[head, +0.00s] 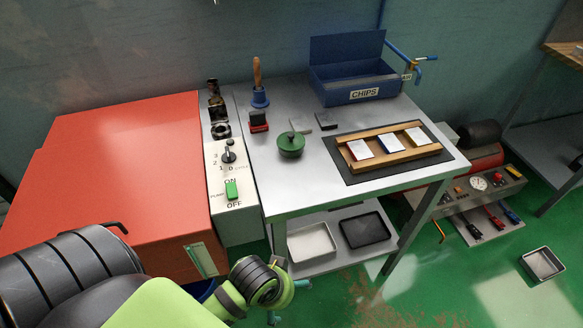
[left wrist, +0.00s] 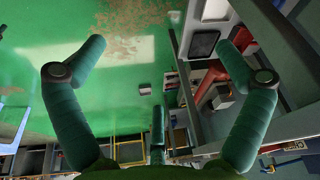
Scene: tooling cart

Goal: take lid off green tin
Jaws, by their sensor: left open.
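The green tin (head: 291,149) stands upright on the grey cart top, left of the wooden tray. Its green lid (head: 290,139) sits on it, with a small knob on top. My left gripper (head: 289,302) is low in front of the cart, below the level of its top and well apart from the tin. In the left wrist view its teal fingers (left wrist: 162,50) are spread wide with nothing between them; the floor and cart frame show beyond. The tin does not show clearly in that view. My right gripper is in neither view.
A wooden tray (head: 421,153) with several cards lies on a dark mat (head: 372,178). A blue CHIPS box (head: 336,92), a wooden-handled bell-like tool (head: 259,95) and a red-and-black block (head: 258,121) stand behind. A red cabinet (head: 125,165) and switch panel (head: 232,180) adjoin the cart's left.

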